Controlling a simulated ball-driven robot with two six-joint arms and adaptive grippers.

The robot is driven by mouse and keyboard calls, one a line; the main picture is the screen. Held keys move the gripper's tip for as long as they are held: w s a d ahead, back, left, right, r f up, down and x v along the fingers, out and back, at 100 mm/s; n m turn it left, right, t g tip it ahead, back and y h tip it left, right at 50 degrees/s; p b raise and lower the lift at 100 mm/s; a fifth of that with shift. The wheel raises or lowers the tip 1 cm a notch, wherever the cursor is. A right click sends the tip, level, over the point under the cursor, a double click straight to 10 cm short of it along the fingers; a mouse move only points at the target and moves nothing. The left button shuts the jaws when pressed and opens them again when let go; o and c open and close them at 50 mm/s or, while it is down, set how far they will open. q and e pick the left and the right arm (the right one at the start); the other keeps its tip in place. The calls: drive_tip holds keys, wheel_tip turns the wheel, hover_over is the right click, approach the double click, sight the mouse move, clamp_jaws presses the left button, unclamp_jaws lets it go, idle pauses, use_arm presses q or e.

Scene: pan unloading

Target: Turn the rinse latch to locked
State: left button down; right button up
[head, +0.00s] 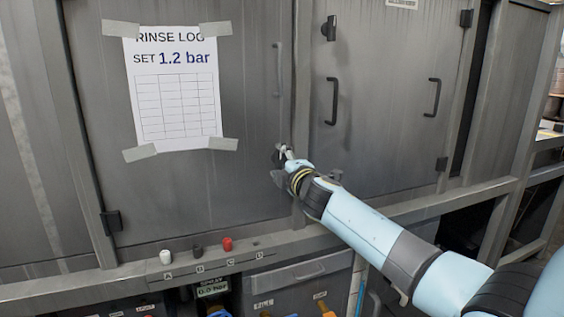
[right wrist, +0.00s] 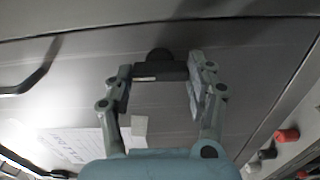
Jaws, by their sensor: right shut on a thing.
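My right gripper (head: 284,154) reaches in from the lower right to the cabinet front, near the edge between the left and right doors. In the right wrist view its two fingers (right wrist: 160,76) stand on either side of the dark rinse latch (right wrist: 158,56) and are shut on it. The latch shows there as a rounded hub with a short bar across the fingertips. In the head view the gripper mostly hides the latch, so I cannot tell its setting. My left gripper is not in view.
A taped rinse log sheet (head: 176,90) hangs on the left door. Dark handles (head: 333,100) stand out on the right door. On the ledge below are a white knob (head: 166,257), a black knob (head: 198,252) and a red knob (head: 228,244). A drawer (head: 310,270) sits beneath.

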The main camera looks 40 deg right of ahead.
drive_tip(key=shift+n, duration=0.3)
drive_tip(key=o, duration=1.2)
drive_tip(key=v, duration=1.2)
drive_tip(key=shift+f, duration=0.1)
